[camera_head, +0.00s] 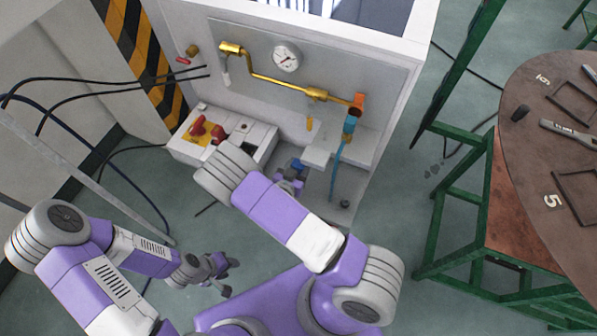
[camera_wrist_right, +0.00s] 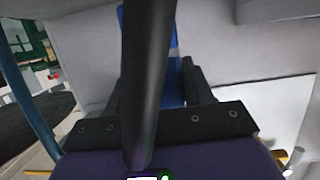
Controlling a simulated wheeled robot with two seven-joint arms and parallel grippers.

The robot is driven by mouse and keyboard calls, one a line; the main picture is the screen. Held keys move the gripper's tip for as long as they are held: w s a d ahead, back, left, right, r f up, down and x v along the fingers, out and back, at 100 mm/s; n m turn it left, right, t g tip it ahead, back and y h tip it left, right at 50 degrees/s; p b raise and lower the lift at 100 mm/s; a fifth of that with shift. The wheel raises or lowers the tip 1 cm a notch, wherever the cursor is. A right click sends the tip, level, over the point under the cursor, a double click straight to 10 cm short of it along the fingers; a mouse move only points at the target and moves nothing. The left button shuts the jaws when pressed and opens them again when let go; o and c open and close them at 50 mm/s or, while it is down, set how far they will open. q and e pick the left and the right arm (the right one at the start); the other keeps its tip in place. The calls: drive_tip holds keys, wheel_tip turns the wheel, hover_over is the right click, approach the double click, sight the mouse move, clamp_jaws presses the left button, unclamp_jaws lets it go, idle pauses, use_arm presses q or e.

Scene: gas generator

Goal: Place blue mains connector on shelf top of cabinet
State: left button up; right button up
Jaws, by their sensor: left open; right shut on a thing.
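The blue mains connector (camera_head: 297,165) is partly hidden behind my right forearm in the head view. My right gripper (camera_head: 292,176) is shut on it, low inside the open front of the cabinet (camera_head: 385,95). In the right wrist view the connector (camera_wrist_right: 172,97) shows as blue patches between the dark fingers, and a thick black cable crosses in front of it. A pale shelf (camera_head: 345,146) stands just right of the connector in the head view. My left gripper (camera_head: 224,277) is open and empty, low over the floor, away from the cabinet.
A white box with red switches (camera_head: 208,130) stands left of the right gripper. Brass pipe (camera_head: 275,83), a gauge (camera_head: 286,57) and a blue hose (camera_head: 338,165) are on the panel. Black cables hang at left. A round table (camera_head: 525,150) stands at right.

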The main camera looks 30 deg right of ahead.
sight(299, 173)
drive_tip(key=shift+s+a+f, duration=0.1)
drive_tip(key=shift+s+f, duration=0.05)
drive_tip(key=shift+f, duration=0.3)
wheel_tip(299, 173, down, 4)
drive_tip(key=b, duration=0.3)
drive_tip(key=shift+r, duration=0.1)
drive_tip(key=shift+w+d, duration=0.2)
drive_tip(key=shift+f, duration=0.2)
drive_tip(key=o, duration=1.2)
drive_tip(key=shift+c, duration=0.2)
drive_tip(key=shift+r, duration=0.1)
